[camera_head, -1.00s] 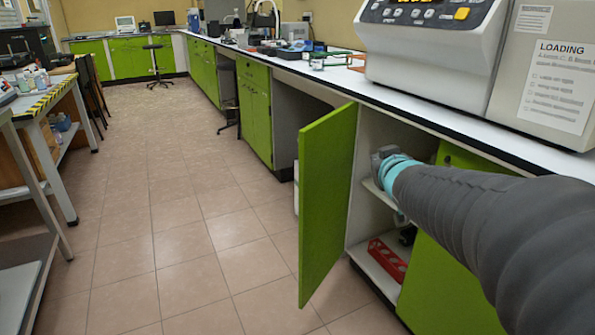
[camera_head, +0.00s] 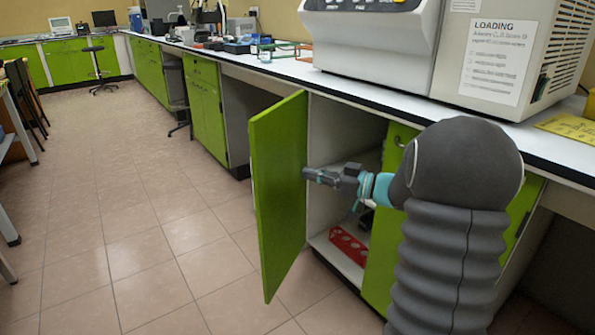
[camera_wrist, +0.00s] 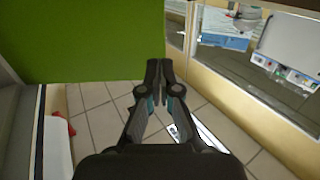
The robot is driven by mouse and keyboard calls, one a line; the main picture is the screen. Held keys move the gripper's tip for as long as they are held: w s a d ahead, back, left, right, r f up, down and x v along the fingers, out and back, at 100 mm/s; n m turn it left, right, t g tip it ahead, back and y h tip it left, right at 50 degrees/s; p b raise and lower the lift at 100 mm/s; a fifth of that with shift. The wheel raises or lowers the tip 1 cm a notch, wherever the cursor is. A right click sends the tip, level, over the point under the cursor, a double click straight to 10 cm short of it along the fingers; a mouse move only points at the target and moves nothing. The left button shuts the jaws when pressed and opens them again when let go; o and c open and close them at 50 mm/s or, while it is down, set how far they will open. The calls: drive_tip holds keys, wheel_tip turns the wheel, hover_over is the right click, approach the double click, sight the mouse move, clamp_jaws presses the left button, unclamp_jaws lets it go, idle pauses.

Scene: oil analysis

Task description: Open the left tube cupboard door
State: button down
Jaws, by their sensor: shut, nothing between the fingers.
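The left tube cupboard door (camera_head: 279,190) is green and stands swung well open, its panel jutting out from the counter front. In the wrist view the door (camera_wrist: 85,38) fills the upper left. My gripper (camera_head: 308,173) is in front of the cupboard opening, pointing left at the door's inner face. In the wrist view my gripper (camera_wrist: 159,68) is shut and empty, its tips overlapping the door's lower right part in the picture; I cannot tell whether they touch it. The right cupboard door (camera_head: 380,255) is shut, partly hidden by my arm.
A red rack (camera_head: 348,245) lies on the cupboard's lower shelf. A white countertop (camera_head: 285,70) runs above, with a large white machine (camera_head: 370,45) on it. The tiled floor (camera_head: 150,220) left of the open door is clear. A stool (camera_head: 95,65) stands far back.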

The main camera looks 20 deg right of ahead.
sight(259, 162)
drive_tip(key=x, duration=1.2)
drive_tip(key=shift+w+a, duration=0.2)
drive_tip(key=shift+w+a, duration=0.1)
